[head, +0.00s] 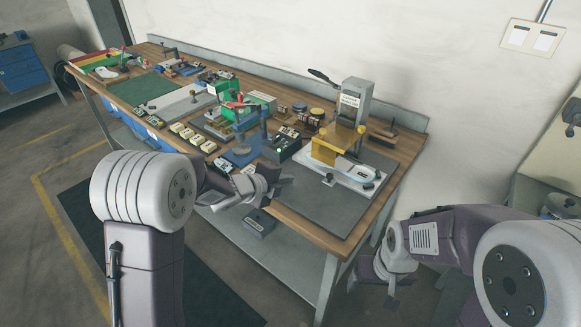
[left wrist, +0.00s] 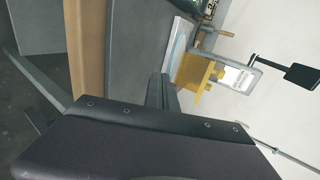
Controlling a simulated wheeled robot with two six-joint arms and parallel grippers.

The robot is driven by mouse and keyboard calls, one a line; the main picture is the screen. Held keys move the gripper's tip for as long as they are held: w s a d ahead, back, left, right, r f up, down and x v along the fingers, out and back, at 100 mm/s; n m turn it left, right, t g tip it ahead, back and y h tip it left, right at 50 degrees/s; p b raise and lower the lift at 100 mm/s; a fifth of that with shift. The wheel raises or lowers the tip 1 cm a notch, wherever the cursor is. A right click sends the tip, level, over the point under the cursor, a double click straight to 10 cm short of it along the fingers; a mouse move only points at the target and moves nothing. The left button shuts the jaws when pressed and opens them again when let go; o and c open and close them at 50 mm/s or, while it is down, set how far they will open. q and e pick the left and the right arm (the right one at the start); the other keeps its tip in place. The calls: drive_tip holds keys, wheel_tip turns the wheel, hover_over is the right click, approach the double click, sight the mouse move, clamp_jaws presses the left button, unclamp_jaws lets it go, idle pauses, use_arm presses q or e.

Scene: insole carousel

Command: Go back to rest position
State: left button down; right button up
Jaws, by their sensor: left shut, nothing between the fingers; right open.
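My left gripper (head: 277,186) is shut and empty, in front of the workbench's near edge at the middle of the head view. Its shut fingers also show in the left wrist view (left wrist: 161,90), pointing toward the grey mat. My right gripper (head: 391,301) hangs low at the right, below the bench top and clear of it. It is open, with nothing seen in it. The long wooden workbench (head: 408,163) runs from the far left to the right centre.
A grey press with a yellow fixture (head: 349,137) stands on the bench's right end, on a grey mat (head: 313,205). Several small tools and parts crowd the middle of the bench. A grey lower shelf (head: 285,262) lies underneath. A dark floor mat (head: 215,290) lies in front.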

use_arm(q)
wheel_tip(320, 180, up, 9)
drive_tip(key=a+n+t+p, duration=0.1)
drive_tip(key=a+n+p, duration=0.15)
drive_tip(key=p, duration=0.25)
drive_tip(key=s+a+n+y+p, duration=0.1)
drive_tip(key=s+a+n+y, duration=0.3)
drive_tip(key=a+n, duration=0.15)
drive_tip(key=s+a+f+n+g+y, duration=0.1)
drive_tip(key=s+a+f+n+g, duration=0.1)
drive_tip(key=s+n, duration=0.4)
drive_tip(key=s+a+f+n+g+y, duration=0.1)
drive_tip(key=s+f+n+g, duration=0.3)
drive_tip(key=s, duration=0.5)
drive_tip(key=s+a+f+n+g, duration=0.2)
drive_tip(key=s+f+n+g, duration=0.1)
drive_tip(key=s+f+n, duration=0.2)
drive_tip(key=s+n, duration=0.2)
drive_tip(key=s, duration=0.1)
drive_tip(key=shift+a+n+g+y, duration=0.3)
drive_tip(key=shift+y, duration=0.1)
